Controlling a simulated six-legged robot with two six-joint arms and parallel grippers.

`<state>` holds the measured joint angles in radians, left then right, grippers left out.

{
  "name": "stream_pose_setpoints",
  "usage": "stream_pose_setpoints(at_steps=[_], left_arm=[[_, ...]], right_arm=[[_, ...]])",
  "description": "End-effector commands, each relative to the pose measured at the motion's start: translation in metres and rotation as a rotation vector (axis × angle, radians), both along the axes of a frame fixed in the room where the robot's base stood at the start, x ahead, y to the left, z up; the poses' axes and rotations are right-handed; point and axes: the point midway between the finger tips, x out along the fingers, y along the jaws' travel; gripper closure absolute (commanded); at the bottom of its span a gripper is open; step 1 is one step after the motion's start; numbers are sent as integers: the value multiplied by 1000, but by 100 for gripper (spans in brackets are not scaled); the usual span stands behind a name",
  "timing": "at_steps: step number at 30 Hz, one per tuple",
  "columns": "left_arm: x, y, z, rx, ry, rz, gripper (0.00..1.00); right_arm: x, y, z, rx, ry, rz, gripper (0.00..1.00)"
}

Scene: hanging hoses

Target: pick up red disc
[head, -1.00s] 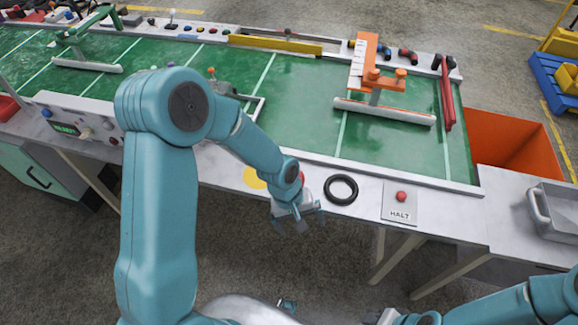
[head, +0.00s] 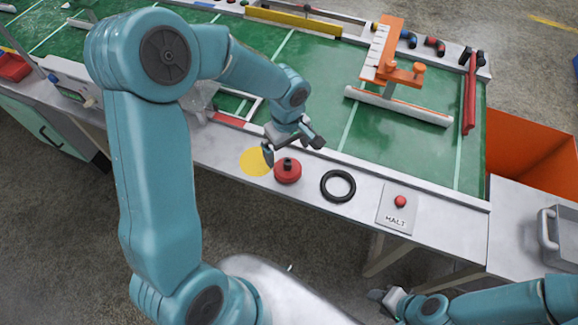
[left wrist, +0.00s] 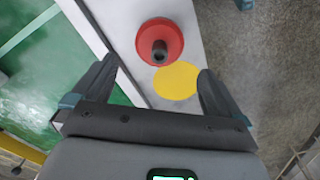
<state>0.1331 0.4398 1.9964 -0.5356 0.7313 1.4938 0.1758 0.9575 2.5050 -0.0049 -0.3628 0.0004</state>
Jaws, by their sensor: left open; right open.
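The red disc (head: 288,172) with a dark knob on top lies on the pale front ledge of the table, between a yellow circle (head: 255,162) and a black ring (head: 338,186). It also shows in the left wrist view (left wrist: 172,36), ahead of the fingers and overlapping the edge of the yellow circle. My left gripper (head: 293,150) is open and empty, just above and behind the disc, with nothing between its fingers (left wrist: 155,90). My right gripper (head: 385,298) is low at the bottom right, away from the table top, and open.
An orange fixture (head: 385,65) and a white bar (head: 398,106) stand on the green surface behind. An orange bin (head: 530,145) and a grey tray (head: 555,235) are at the right.

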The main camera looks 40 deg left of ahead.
Motion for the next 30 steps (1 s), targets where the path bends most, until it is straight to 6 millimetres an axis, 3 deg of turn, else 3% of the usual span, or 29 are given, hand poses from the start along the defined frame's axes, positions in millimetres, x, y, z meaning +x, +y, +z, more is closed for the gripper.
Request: stream_pose_setpoints(at_steps=[3, 10, 18, 26, 27, 30], left_arm=[[0, -1, -21, -1, 4, -1, 0], [1, -2, -39, -2, 4, -1, 0], [3, -1, -79, -2, 2, -2, 0], [4, -1, -83, -2, 0, -2, 0], [4, -1, -83, -2, 0, -2, 6], [4, -1, -83, -2, 0, -2, 39]], right_arm=[[0, 0, 0, 0, 0, 0, 57], [0, 0, 3, 0, 0, 0, 57], [0, 0, 9, 0, -1, 0, 57], [0, 0, 8, 0, 0, 0, 57], [0, 0, 8, 0, 0, 0, 57], [0, 0, 8, 0, 0, 0, 57]])
